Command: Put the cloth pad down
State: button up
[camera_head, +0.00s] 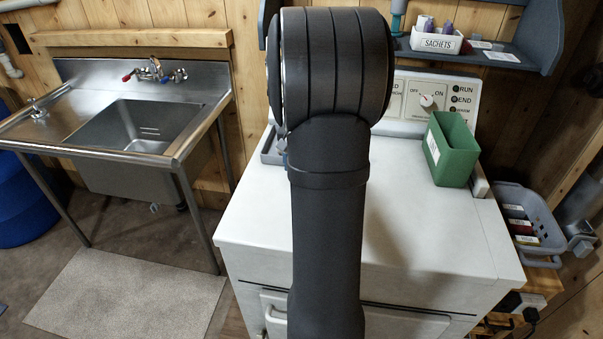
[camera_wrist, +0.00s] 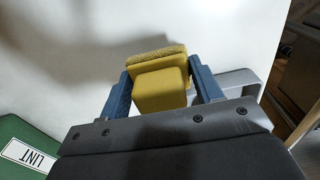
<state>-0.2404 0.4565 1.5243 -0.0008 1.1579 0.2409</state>
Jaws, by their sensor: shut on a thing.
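The cloth pad (camera_wrist: 160,85) is a yellow block with a rougher, textured strip along its far edge. It shows in the wrist view between the two blue fingers of my gripper (camera_wrist: 164,88). My gripper is shut on it, with a finger on each side. The white machine top (camera_wrist: 70,60) lies beyond the pad; whether the pad touches it I cannot tell. In the head view my dark arm hides the gripper and the pad.
A green LINT box (camera_head: 450,150) stands at the right on the white machine top (camera_head: 430,220). A grey tray (camera_head: 271,152) shows left of my arm. A shelf with a SACHETS box (camera_head: 437,42) hangs behind. The front right of the top is clear.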

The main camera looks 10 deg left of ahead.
notch_tip(320, 180, down, 4)
jog(key=shift+r, duration=0.2)
jog(key=shift+f, duration=0.2)
